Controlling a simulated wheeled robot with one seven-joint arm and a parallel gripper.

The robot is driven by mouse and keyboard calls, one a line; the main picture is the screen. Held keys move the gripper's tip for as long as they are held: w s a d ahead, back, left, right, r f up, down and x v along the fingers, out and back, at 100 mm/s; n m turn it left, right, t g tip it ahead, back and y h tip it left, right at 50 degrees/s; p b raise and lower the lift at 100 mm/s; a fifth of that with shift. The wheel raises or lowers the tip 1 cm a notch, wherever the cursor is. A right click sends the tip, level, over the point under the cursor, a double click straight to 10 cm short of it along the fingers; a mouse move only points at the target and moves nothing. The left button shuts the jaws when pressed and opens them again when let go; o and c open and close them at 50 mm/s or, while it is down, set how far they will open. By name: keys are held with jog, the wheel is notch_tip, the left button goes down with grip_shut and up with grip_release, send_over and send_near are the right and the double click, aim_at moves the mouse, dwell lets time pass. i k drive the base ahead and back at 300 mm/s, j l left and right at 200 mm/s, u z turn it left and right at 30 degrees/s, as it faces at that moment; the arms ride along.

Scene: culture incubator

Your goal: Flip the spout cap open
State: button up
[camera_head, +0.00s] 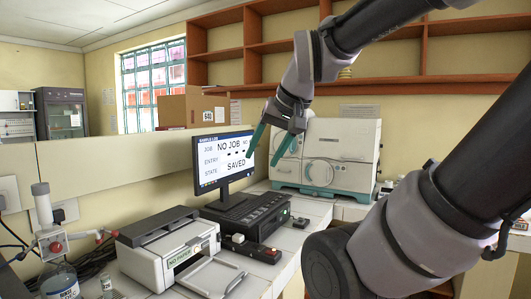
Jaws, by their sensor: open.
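A bottle-top dispenser (47,237) stands at the lower left on a clear labelled bottle (62,283), with a red round part on its body. Its thin spout (82,237) points right and ends in a small reddish piece (100,236), which looks like the spout cap. It is too small to tell whether the cap is shut. My gripper (260,165) is high in the middle, with its two teal fingers apart and nothing between them. It is well to the right of the dispenser and above it in the picture, in front of the monitor's right side.
A printer (165,250) with an output tray stands right of the dispenser. Behind it are a monitor (222,157) and a black unit (245,215). A small vial (107,288) stands beside the bottle. A white incubator-like machine (330,155) is at the back. Cables run behind the dispenser.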

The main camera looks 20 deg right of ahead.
aim_at(114, 233)
jog(key=k, duration=0.2)
jog(key=k+u, duration=0.25)
jog(key=u, duration=0.25)
jog(key=k+j+u, duration=0.15)
jog(key=u, duration=0.3)
jog(key=i+l+u, duration=0.1)
jog(key=l+u, duration=0.3)
jog(key=l, duration=0.4)
jog(key=l+u, duration=0.4)
jog(key=l, duration=1.55)
